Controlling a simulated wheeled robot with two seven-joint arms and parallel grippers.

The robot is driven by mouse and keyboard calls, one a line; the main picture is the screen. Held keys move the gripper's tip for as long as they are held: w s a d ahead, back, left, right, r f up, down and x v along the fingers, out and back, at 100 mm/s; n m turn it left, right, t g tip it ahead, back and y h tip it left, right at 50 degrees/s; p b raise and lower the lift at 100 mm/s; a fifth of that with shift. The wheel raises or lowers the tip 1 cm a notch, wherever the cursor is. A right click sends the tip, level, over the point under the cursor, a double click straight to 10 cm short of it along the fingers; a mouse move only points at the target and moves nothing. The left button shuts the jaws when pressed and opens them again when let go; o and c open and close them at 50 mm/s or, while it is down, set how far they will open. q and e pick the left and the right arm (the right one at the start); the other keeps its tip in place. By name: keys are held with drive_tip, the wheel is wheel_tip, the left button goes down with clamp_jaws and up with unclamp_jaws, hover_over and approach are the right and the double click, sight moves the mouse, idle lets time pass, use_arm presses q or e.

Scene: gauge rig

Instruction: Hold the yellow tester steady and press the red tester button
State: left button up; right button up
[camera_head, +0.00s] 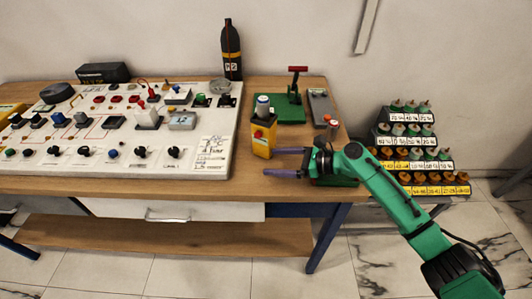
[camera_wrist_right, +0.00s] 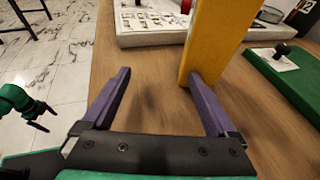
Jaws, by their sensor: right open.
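The yellow tester (camera_head: 262,146) stands upright on the bench, right of the big white panel, with a grey-blue top. Its red button (camera_head: 258,134) is on the front face. In the right wrist view the tester (camera_wrist_right: 213,42) rises at upper right, and the red button (camera_wrist_right: 186,6) shows at its left edge. My right gripper (camera_head: 273,162) is open and empty, low at the tester's front right. In the wrist view (camera_wrist_right: 158,73) one finger tip overlaps the tester's lower edge; I cannot tell whether they touch. My left gripper (camera_wrist_right: 40,115) shows small at the wrist view's left edge.
The white control panel (camera_head: 213,145) fills the bench's left part. A green stand with a red handle (camera_head: 297,70), a grey box (camera_head: 320,106) and a dark bottle (camera_head: 231,50) are behind. A stepped rack (camera_head: 415,153) stands right. Bare wood lies before the tester.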

drive_tip(key=shift+x, duration=0.85)
clamp_jaws()
drive_tip(key=shift+o, duration=0.6)
unclamp_jaws()
